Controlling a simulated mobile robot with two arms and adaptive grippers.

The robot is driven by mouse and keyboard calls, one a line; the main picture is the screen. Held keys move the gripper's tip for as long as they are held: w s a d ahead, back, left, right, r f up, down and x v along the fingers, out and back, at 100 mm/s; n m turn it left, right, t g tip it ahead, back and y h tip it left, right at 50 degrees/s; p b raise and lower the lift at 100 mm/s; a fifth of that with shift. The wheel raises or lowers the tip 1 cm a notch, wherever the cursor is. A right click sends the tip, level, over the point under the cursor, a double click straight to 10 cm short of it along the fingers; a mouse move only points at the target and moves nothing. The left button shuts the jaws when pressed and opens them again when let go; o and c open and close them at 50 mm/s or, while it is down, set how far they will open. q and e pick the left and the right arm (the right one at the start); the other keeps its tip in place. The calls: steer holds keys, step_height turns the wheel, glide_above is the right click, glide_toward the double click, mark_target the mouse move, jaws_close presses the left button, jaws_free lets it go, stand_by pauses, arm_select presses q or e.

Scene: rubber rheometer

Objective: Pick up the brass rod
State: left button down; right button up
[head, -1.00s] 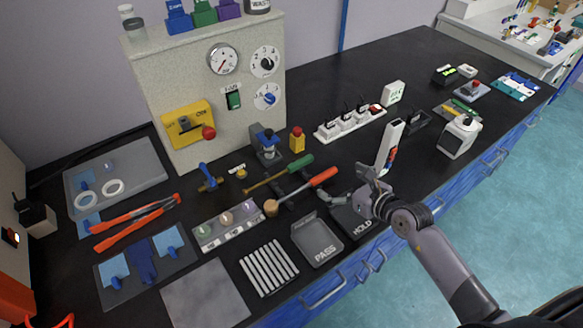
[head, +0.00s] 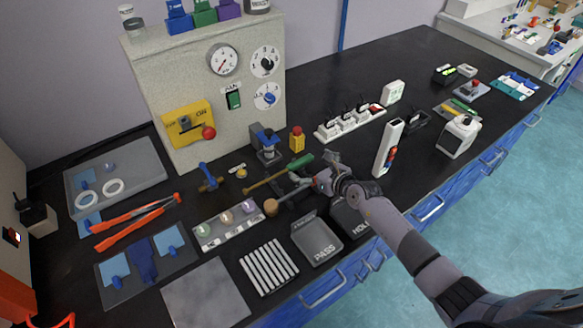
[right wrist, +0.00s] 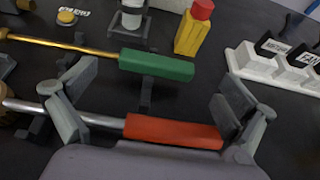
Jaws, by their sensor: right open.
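The brass rod (head: 262,184) is a thin golden rod with a green handle (head: 300,162), lying across a low dark stand on the black bench. In the right wrist view the brass rod (right wrist: 62,46) runs in from the left, and its green handle (right wrist: 156,66) lies just beyond my fingertips. My right gripper (head: 308,178) is open and empty, low over the stand. In the right wrist view the right gripper (right wrist: 158,80) has its fingers spread wide, with a steel rod's red handle (right wrist: 172,131) between them, nearer than the brass rod. My left gripper is not in view.
The steel rod (right wrist: 78,117) lies beside the brass rod. A yellow block with a red top (head: 297,139) and a socket strip (head: 350,122) stand behind. The PASS tray (head: 317,243) and HOLD tray (head: 352,219) lie in front.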

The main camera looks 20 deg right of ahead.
mark_target(301, 162)
steer(key=shift+b+x, duration=0.4)
steer(key=shift+x, duration=1.6)
steer(key=shift+s, duration=0.15)
steer(key=c, duration=1.2)
